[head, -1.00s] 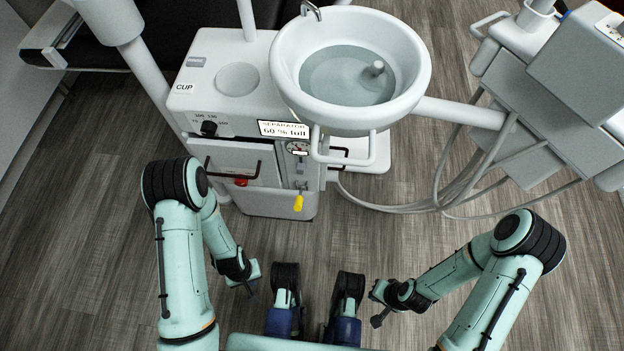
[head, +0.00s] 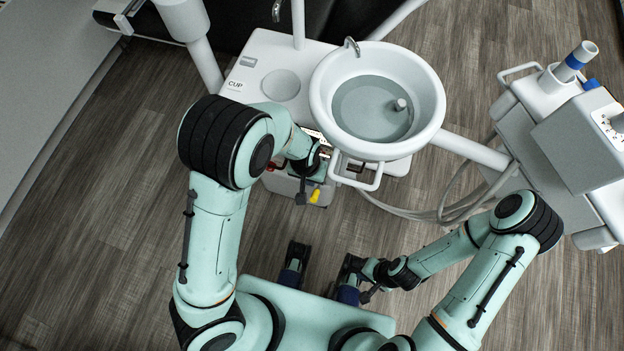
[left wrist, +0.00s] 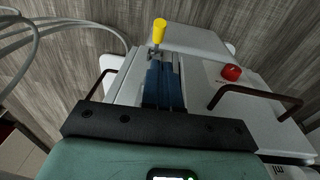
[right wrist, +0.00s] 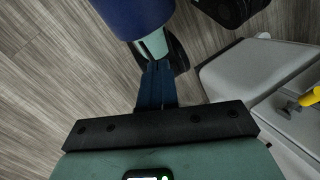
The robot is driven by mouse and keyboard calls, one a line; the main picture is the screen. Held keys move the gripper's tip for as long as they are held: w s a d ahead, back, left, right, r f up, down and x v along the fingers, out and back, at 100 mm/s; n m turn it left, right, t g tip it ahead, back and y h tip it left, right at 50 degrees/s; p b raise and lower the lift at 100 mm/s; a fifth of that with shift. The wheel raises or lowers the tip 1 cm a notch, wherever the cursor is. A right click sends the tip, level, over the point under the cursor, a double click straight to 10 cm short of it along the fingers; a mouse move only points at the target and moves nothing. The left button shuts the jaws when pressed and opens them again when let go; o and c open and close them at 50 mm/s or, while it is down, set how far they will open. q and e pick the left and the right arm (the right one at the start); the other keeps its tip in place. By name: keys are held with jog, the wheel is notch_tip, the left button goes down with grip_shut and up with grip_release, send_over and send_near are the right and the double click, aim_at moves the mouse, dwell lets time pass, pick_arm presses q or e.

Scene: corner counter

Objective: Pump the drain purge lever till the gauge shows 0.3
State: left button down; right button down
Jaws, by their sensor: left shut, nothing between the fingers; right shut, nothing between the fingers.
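The yellow-tipped lever (head: 315,196) hangs on the front of the white cabinet below the round basin. It also shows in the left wrist view (left wrist: 159,30), just beyond my left fingertips, and at the right edge of the right wrist view (right wrist: 311,97). My left gripper (head: 301,197) is shut and empty, close to the left of the lever in the head view; I cannot tell whether it touches. My right gripper (head: 367,297) is shut and empty, low and well apart from the cabinet. The gauge is hidden behind my left arm, and the separator display is mostly covered.
The basin (head: 322,103) and its front rail (head: 357,184) overhang the cabinet right of my left gripper. A red knob (left wrist: 231,72) and a brown handle (left wrist: 262,91) are on the cabinet front. Hoses (head: 430,214) run right to an instrument unit (head: 570,135). Floor in front is open.

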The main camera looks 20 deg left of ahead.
aim_at(315, 192)
pick_arm(q)
jog(key=shift+f, duration=0.1)
